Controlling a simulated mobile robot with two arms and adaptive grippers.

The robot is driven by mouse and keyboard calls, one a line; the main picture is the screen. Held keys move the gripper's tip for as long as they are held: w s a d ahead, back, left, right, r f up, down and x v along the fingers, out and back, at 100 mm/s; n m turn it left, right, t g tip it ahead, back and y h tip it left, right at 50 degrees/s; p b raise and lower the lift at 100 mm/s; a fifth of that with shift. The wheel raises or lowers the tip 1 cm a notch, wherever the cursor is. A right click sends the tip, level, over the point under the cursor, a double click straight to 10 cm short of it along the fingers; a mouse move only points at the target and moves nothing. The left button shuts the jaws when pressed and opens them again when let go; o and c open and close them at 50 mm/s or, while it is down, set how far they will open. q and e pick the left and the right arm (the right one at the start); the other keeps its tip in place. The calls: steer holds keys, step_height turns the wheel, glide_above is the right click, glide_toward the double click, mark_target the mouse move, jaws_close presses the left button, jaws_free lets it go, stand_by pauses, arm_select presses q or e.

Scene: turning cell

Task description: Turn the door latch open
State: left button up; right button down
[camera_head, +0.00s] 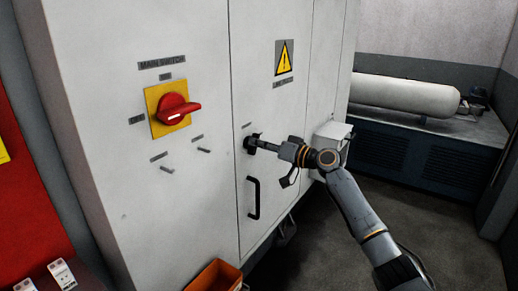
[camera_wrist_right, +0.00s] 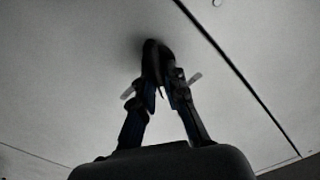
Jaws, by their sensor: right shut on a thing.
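The door latch (camera_head: 250,143) is a small dark piece on the pale cabinet door, above the black door handle (camera_head: 253,198). My right gripper (camera_head: 260,144) comes in from the right and is shut on the latch. In the right wrist view the two fingers (camera_wrist_right: 163,85) close around the dark latch (camera_wrist_right: 152,50), which stands out from the pale door. The fingers hide part of the latch, and its exact angle is hard to tell. The door looks closed, flush with its frame. My left gripper is in neither view.
A red rotary main switch (camera_head: 174,108) on a yellow plate sticks out left of the door, with two small levers below. An orange bin (camera_head: 215,276) stands low at the front. A white tank (camera_head: 405,97) lies at the back right. Open floor lies on the right.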

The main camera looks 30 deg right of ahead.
steer(key=shift+d+f+m+p, duration=0.1)
steer(key=shift+m+p, duration=0.45)
steer(key=shift+m, duration=2.35)
steer(key=shift+d+f+m+p, duration=0.1)
steer(key=shift+m+p, duration=0.4)
steer(key=shift+m, duration=2.7)
steer(key=c, duration=1.4)
jaws_free()
steer(key=shift+w, duration=0.1)
steer(key=shift+f, duration=0.1)
steer(key=v, duration=1.2)
